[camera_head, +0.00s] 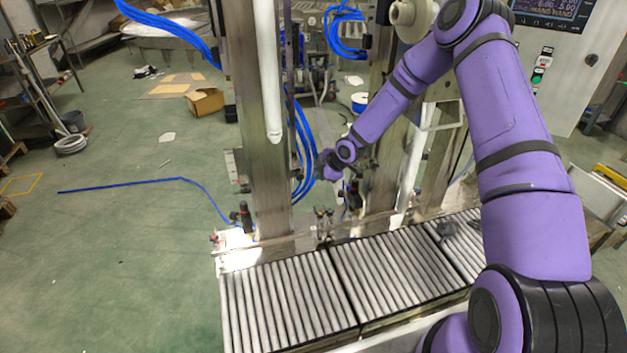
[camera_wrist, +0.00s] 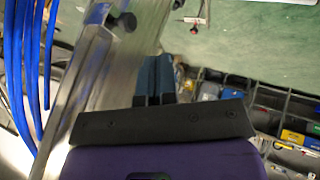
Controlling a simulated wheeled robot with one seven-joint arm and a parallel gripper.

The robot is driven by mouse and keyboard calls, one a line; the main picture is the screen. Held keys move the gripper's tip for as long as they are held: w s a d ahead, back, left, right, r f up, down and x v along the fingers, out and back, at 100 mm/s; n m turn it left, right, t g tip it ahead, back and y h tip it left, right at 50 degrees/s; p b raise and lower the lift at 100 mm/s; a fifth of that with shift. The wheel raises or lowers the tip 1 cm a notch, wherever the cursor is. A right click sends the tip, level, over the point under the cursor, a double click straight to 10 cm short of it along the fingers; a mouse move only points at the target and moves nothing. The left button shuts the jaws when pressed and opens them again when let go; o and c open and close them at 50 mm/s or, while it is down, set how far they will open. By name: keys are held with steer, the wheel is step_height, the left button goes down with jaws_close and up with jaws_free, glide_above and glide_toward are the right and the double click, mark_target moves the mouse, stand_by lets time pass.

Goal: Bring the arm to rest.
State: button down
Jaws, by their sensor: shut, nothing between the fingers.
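My purple arm reaches from the lower right of the head view up and over to the left. Its wrist ends beside the steel uprights above the roller conveyor (camera_head: 290,300). My gripper (camera_wrist: 154,75) shows in the wrist view as two dark blue fingers side by side, shut with nothing between them. In the head view the fingers are too small and hidden among the machine parts to make out.
A steel post (camera_head: 268,190) stands close to the left of my wrist. Blue hoses (camera_wrist: 35,70) hang near the gripper at the left of the wrist view. A control panel (camera_head: 560,60) is at the right. Open green floor (camera_head: 120,240) lies to the left.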

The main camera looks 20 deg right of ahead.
steer(key=s+d+r+m+h, duration=0.2)
steer(key=s+r, duration=0.3)
steer(key=r, duration=0.5)
steer(key=s+d+r+m+h, duration=0.1)
steer(key=s+r+m+h, duration=0.3)
steer(key=r, duration=0.7)
steer(key=s+d+r+m, duration=0.1)
steer(key=s+d+r, duration=0.1)
steer(key=s+r, duration=0.6)
steer(key=s+r+m, duration=0.5)
steer(key=s+r, duration=0.2)
steer(key=s, duration=0.7)
steer(key=s+a+r+m+y, duration=0.1)
steer(key=s+r+m, duration=0.3)
steer(key=s, duration=1)
step_height(320, 180, up, 3)
steer(key=shift+s+r+m+g, duration=0.15)
steer(key=shift+s+m+g, duration=0.15)
steer(key=shift+m, duration=0.1)
steer(key=c, duration=1.8)
jaws_free()
steer(key=shift+c, duration=0.2)
